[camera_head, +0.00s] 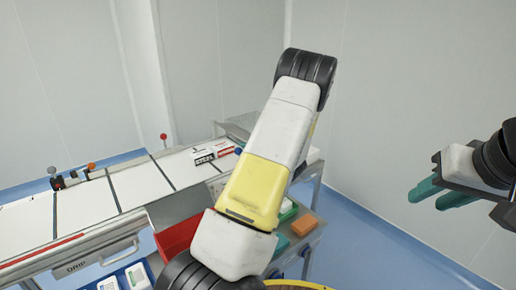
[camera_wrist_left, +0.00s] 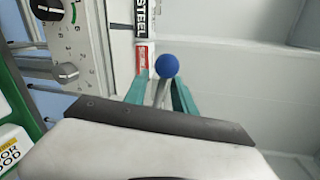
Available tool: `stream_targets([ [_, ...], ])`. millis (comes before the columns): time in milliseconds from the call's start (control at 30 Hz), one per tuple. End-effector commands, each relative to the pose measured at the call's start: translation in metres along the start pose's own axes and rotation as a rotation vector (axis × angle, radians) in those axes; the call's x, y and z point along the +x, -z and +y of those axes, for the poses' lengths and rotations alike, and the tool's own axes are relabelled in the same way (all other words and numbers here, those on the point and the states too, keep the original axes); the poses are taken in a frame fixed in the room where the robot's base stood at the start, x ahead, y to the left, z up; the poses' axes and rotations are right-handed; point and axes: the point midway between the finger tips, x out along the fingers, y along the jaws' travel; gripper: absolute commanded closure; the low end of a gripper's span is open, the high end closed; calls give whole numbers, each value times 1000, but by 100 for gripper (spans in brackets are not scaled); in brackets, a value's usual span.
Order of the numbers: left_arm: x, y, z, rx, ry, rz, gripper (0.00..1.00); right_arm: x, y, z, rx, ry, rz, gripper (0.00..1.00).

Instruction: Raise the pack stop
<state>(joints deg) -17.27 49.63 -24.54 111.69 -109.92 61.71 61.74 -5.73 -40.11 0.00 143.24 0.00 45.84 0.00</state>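A lever with a blue ball knob (camera_wrist_left: 167,66) stands between the two teal fingers of my left gripper (camera_wrist_left: 161,95) in the left wrist view. The fingers are open, one on each side of its metal stem, with gaps showing. I cannot tell from these views whether this lever is the pack stop. In the head view the blue knob (camera_head: 238,151) shows just left of my left arm, which hides the left gripper. A white, black and red pack (camera_head: 212,152) lies beside the knob on the machine's white bed (camera_head: 140,185). My right gripper (camera_head: 424,199) is open and empty at the right.
Red (camera_head: 163,136) and orange (camera_head: 91,166) knobs stand along the bed's far side. A red bin (camera_head: 176,238) and an orange block (camera_head: 304,225) are near the front. A dial (camera_wrist_left: 45,8) shows in the wrist view. The blue floor at right is clear.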

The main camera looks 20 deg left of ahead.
Motion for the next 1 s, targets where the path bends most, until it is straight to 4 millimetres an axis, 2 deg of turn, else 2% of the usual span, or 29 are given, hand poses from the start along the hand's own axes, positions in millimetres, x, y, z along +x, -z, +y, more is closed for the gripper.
stream_targets([
  [100,-22,1,0,1,-1,3,68,0,0,0,0,0,0,64],
  [300,-42,0,0,0,-1,0,68,0,0,0,0,0,0,64],
  [833,-44,-2,-1,-4,-6,-6,68,0,0,0,0,0,0,64],
  [933,-47,-15,-6,-28,-41,-36,68,0,0,0,0,0,0,64],
  [1000,-51,-32,-12,-60,-89,-74,68,0,0,0,0,0,0,64],
])
